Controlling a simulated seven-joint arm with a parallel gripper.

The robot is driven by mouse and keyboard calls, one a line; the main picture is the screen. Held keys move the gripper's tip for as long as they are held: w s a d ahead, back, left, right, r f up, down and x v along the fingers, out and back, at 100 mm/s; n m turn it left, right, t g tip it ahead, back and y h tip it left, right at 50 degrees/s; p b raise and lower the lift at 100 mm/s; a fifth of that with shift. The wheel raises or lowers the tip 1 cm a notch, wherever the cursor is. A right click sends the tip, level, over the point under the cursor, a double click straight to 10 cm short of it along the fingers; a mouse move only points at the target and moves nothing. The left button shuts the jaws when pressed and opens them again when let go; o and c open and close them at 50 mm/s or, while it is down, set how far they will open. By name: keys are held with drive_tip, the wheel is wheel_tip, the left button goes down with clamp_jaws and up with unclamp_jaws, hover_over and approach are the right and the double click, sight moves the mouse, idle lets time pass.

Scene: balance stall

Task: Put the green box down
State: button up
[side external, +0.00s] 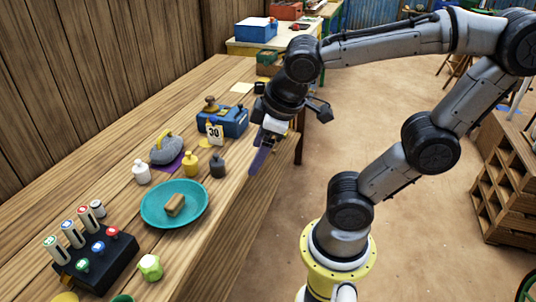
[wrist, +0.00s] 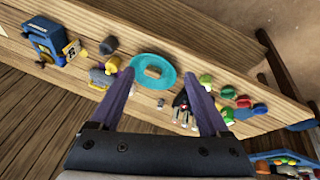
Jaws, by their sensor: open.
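No plainly box-shaped green thing shows on the near bench. A lime-green faceted block (side external: 151,267) sits on the bench at the front, right of the black rack; it also seems to show in the wrist view (wrist: 206,79). A teal plate (side external: 190,218) holds a brown block (side external: 174,205); the plate (wrist: 138,61) is between my fingers in the wrist picture. My gripper (side external: 257,165) is open with purple fingers and nothing between them. It hangs above the bench's right edge, apart from the objects.
A black rack (side external: 85,270) holds several coloured-cap tubes. White (side external: 141,173), yellow (side external: 190,165) and dark (side external: 218,166) weights stand behind the plate. A grey stone (side external: 166,150) and blue scale (side external: 235,121) are farther back.

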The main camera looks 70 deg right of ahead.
drive_tip(key=s+m, duration=0.1)
drive_tip(key=s+a+m+y, duration=0.1)
drive_tip(key=s+m+t, duration=0.1)
drive_tip(key=shift+a+r, duration=0.15)
drive_tip(key=shift+a, duration=0.1)
